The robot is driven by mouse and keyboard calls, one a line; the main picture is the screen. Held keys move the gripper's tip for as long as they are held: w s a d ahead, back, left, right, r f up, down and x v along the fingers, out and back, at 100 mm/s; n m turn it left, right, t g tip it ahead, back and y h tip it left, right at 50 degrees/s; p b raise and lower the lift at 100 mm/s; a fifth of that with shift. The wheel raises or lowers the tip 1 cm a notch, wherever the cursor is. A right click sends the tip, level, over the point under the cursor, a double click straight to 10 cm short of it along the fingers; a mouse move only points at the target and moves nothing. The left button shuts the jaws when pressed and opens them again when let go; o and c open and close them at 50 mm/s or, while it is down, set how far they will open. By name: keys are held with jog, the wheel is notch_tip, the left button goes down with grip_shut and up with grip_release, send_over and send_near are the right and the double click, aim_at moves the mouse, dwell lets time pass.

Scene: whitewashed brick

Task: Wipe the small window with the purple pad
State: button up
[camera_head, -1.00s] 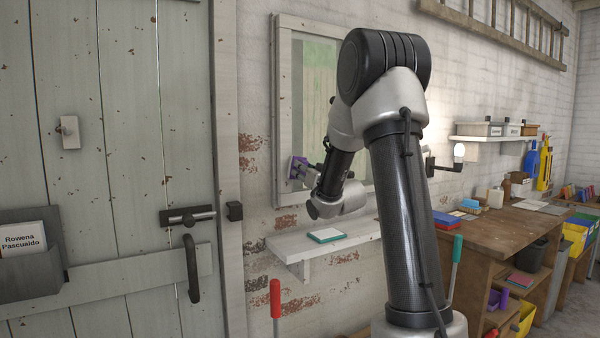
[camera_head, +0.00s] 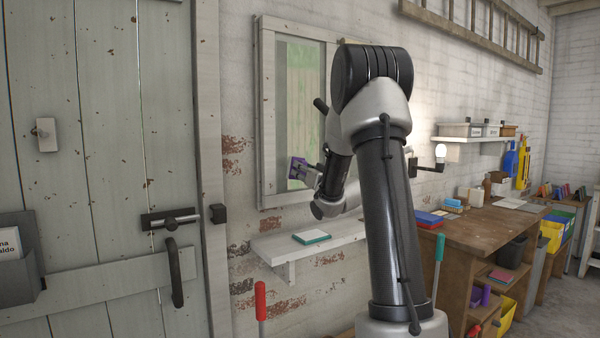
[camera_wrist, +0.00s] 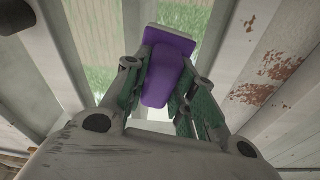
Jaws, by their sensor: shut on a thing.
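The small window (camera_head: 306,66) has a pale wooden frame and is set in the brick wall. Its glass shows a green, streaky view, and my arm covers its right part. My gripper (camera_head: 312,173) is at the window's lower left. It is shut on the purple pad (camera_wrist: 168,68), which also shows in the head view (camera_head: 297,168). In the wrist view, my gripper's fingers (camera_wrist: 160,92) hold the pad from both sides, with the glass behind it. I cannot tell whether the pad touches the glass.
A small white shelf (camera_head: 270,245) under the window carries a teal-edged pad or book (camera_head: 312,237). A door with a black handle (camera_head: 176,270) is at left. A wooden workbench (camera_head: 500,232) with several items stands at right, below a wall lamp (camera_head: 440,155).

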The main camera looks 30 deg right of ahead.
jog(key=shift+a, duration=3.75)
jog(key=shift+d, duration=3.8)
jog(key=shift+w+a+r, duration=0.1)
jog(key=shift+a, duration=0.45)
jog(key=a, duration=0.6)
jog(key=shift+s+a, duration=0.2)
jog(key=shift+s, duration=0.05)
jog(key=s, duration=0.6)
jog(key=shift+d, duration=0.1)
